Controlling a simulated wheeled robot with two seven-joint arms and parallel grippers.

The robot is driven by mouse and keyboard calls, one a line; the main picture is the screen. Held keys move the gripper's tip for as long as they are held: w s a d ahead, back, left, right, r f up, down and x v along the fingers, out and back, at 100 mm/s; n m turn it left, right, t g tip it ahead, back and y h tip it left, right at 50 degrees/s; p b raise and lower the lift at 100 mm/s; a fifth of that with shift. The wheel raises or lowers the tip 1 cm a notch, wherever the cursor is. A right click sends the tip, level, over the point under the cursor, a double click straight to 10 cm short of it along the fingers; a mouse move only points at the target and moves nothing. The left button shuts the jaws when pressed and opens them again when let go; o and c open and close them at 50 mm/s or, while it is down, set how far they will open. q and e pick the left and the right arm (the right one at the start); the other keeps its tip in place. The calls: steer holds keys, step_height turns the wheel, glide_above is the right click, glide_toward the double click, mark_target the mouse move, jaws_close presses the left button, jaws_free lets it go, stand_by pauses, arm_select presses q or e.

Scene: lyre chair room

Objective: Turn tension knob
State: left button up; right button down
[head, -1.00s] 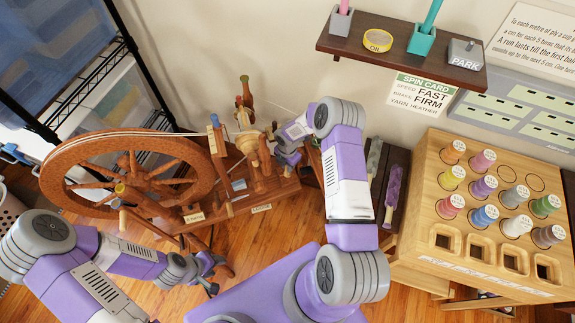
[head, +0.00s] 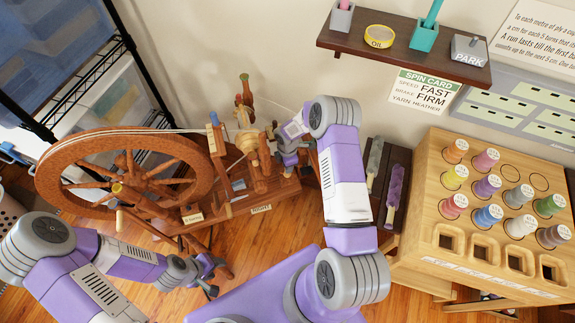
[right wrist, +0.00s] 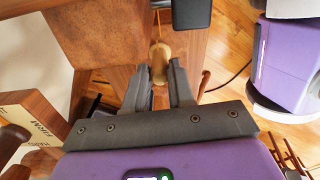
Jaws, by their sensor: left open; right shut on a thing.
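A brown wooden spinning wheel (head: 128,133) stands on the floor at the left of the head view, with small labels on its base. My right gripper (head: 283,150) reaches the right end of the wheel's frame. In the right wrist view my right gripper (right wrist: 160,86) is shut on a pale wooden knob (right wrist: 159,55), its two dark fingers on either side. In the head view the knob is hidden by my gripper. My left gripper (head: 211,275) is open and empty, low in front of the wheel's base.
A wooden rack (head: 425,215) with several coloured spools stands at the right. A black wire rack (head: 85,95) stands behind the wheel.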

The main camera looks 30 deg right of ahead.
steer(key=c, duration=1)
jaws_free()
steer(key=shift+o, duration=0.2)
step_height(320, 180, up, 8)
steer(key=p, duration=0.2)
steer(key=shift+f+p, duration=0.2)
steer(key=shift+p, duration=0.1)
steer(key=shift+s+f, duration=0.1)
